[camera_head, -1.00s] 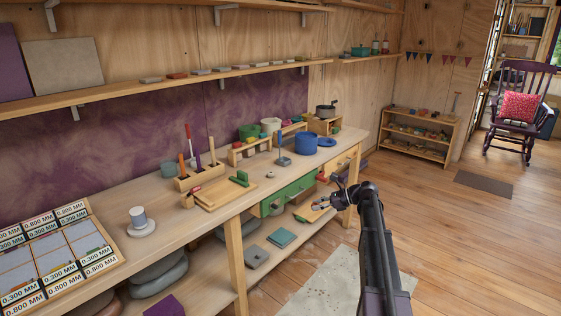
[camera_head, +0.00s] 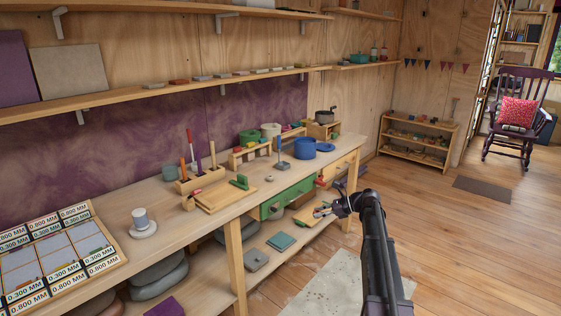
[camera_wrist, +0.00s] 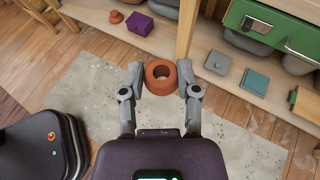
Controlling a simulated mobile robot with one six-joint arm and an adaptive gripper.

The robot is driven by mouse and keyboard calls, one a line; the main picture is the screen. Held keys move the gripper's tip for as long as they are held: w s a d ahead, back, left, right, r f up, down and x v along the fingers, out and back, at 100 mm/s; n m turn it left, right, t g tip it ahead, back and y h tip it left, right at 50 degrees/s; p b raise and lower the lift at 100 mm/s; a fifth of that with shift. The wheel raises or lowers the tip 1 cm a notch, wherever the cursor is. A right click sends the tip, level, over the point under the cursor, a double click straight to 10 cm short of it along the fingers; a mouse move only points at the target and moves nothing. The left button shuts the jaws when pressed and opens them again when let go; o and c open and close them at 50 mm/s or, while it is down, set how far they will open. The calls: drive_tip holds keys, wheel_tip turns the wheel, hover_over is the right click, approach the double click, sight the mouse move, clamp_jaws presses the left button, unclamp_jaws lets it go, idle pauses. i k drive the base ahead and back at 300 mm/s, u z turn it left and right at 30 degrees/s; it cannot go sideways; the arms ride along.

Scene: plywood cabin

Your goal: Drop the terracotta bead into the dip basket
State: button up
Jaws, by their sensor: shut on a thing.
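The terracotta bead (camera_wrist: 161,77) is a thick, reddish-brown ring with a wide hole. In the wrist view my gripper (camera_wrist: 161,80) has its two grey fingers pressed on either side of it, above the floor mat. In the head view my gripper (camera_head: 322,211) is in front of the workbench, below the bench top and near the green drawer; the bead is too small there to make out clearly. I cannot pick out the dip basket with certainty in either view.
The workbench (camera_head: 130,262) carries a blue pot (camera_head: 305,149), a tool block and a labelled tray. A green drawer (camera_head: 288,199) stands slightly out. The lower shelf holds a purple box (camera_wrist: 139,24) and flat blocks. A pale mat (camera_head: 335,285) covers open floor.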

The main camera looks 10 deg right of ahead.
sight(282, 167)
drive_tip(key=z, duration=1.15)
drive_tip(key=i, duration=0.95)
